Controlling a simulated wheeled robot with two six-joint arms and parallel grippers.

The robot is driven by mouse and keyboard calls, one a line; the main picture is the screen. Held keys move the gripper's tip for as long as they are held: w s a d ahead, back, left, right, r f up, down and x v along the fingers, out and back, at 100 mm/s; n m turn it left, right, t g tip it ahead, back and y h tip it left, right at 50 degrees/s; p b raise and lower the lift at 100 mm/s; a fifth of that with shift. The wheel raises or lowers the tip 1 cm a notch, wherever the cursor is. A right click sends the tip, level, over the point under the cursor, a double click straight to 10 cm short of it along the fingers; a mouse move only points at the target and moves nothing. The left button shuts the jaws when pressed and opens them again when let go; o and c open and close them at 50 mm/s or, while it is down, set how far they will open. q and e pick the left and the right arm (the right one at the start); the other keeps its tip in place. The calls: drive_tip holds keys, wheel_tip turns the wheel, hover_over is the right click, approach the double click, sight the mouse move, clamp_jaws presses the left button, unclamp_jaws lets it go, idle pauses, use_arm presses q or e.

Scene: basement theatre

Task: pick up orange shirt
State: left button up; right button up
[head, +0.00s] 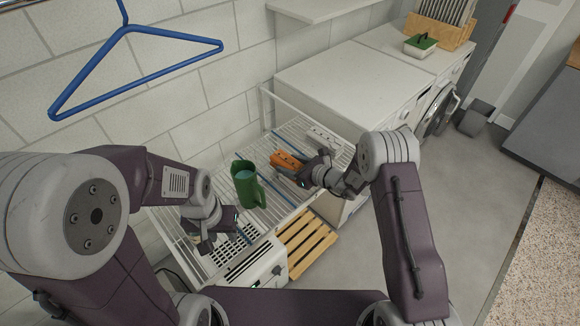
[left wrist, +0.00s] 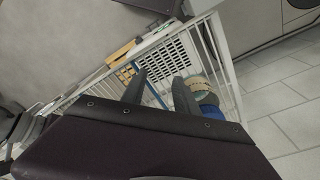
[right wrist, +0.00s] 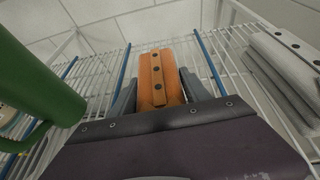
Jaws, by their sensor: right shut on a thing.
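The orange shirt (head: 285,160) is a small folded orange bundle with dark buttons down a strip. It is on the white wire rack (head: 262,142), between two blue rods. My right gripper (head: 302,172) is shut on the shirt (right wrist: 160,75), with one finger along each side in the right wrist view. I cannot tell whether the shirt touches the rack. My left gripper (head: 207,245) hangs over the rack's near left part. It is open and empty in the left wrist view (left wrist: 158,82), with its fingers apart.
A green pitcher (head: 246,185) stands on the rack left of the shirt. A folded white shirt (head: 323,138) lies to its right. A white slotted appliance (head: 255,265) and wooden slats (head: 308,243) are nearer. A blue hanger (head: 130,60) hangs at upper left. White machines (head: 345,80) stand behind.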

sight(291, 163)
drive_tip(key=r, duration=0.4)
drive_tip(key=shift+s+d+r, duration=0.15)
drive_tip(key=shift+d+r, duration=0.05)
drive_tip(key=shift+r, duration=0.1)
drive_tip(key=a+r+v, duration=0.1)
drive_tip(key=v, duration=1.1)
drive_tip(key=shift+s+d+r, duration=0.2)
drive_tip(key=shift+s+r, duration=0.15)
drive_tip(key=shift+r, duration=0.15)
